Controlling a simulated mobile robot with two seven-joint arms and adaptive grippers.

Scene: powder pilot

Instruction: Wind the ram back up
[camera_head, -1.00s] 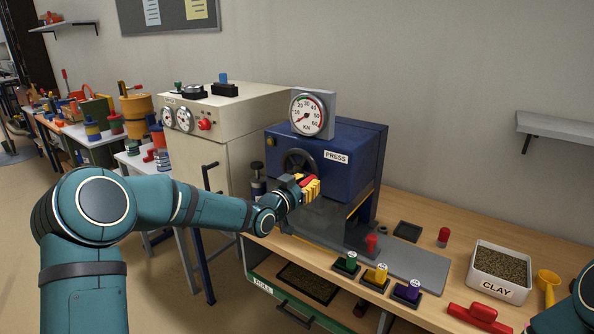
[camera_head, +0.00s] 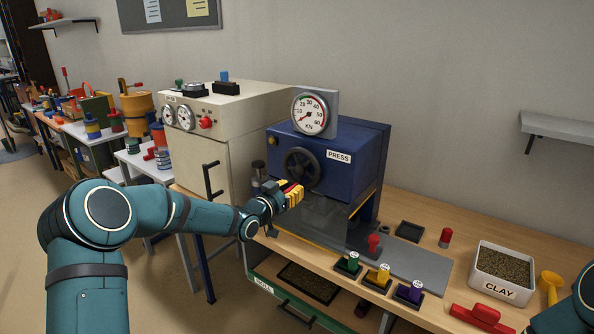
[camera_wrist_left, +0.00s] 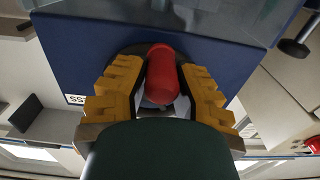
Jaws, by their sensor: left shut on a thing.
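The blue press (camera_head: 355,160) stands on the bench, with a dark handwheel (camera_head: 302,168) on its front. My left gripper (camera_head: 292,195) is just below the wheel's hub, its yellow fingers shut on the wheel's red crank handle (camera_wrist_left: 162,75). In the left wrist view the handle lies between the two yellow fingers, with the wheel's dark rim partly hidden behind. The round kN gauge (camera_head: 309,113) on top has its needle at the low end. The ram itself cannot be made out behind the press's guard (camera_head: 325,222). My right gripper is out of view.
A red-knobbed piece (camera_head: 374,244) stands by the grey plate in front of the press. Green (camera_head: 348,264), yellow (camera_head: 377,277) and purple (camera_head: 409,291) knobbed pieces line the bench's front edge. The clay tub (camera_head: 502,276) is at right. A cream cabinet (camera_head: 222,140) stands left.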

